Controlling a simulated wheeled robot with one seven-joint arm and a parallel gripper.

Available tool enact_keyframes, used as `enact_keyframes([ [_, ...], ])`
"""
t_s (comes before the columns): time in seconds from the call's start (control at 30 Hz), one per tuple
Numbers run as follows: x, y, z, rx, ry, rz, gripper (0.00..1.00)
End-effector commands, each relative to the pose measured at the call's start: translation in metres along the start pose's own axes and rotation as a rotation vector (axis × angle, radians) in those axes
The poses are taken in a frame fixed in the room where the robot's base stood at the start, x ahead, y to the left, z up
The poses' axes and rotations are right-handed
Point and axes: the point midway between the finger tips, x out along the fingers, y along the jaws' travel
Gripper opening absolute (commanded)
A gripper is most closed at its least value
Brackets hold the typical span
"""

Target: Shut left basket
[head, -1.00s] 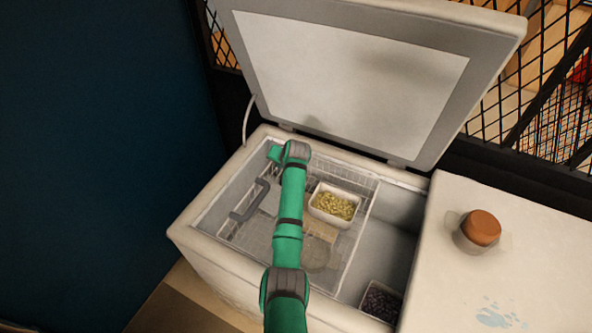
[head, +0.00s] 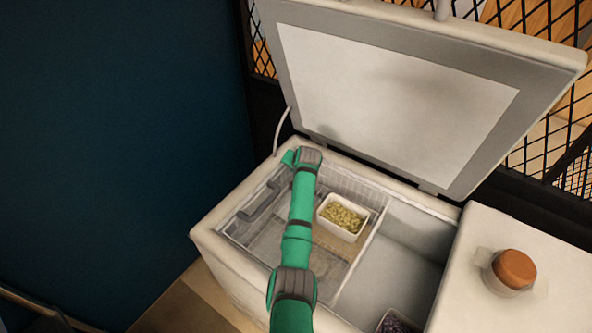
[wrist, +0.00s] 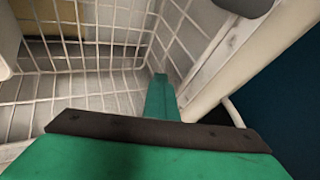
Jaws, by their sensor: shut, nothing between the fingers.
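The left basket (head: 383,202) is a wire basket inside the left part of an open white chest freezer. A white tub of yellow-green beans (head: 342,217) sits in it. A grey handle (head: 262,202) shows at the left end. My green arm reaches over the basket from the front, its end near the back-left corner. In the wrist view, my gripper (wrist: 160,92) is shut and empty, pointing down beside the wire walls in a basket corner. Whether it touches the wires I cannot tell.
The freezer lid (head: 390,100) stands open at the back. Right of the basket is an open bay (head: 395,260) with a tub of dark beans (head: 398,322) at its front. A white counter with an orange-lidded jar (head: 513,270) is at right. A dark blue wall fills the left.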

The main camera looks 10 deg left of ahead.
Motion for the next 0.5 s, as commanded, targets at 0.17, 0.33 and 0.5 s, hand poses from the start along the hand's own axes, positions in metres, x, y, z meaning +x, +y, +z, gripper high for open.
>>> enact_keyframes([
  [0.17, -0.001, -0.005, 0.004, -0.009, -0.006, -0.013, 0.0],
  [0.33, -0.011, 0.019, 0.0, -0.005, -0.003, -0.007, 0.0],
  [0.5, -0.033, 0.026, -0.001, -0.009, -0.002, -0.008, 0.0],
])
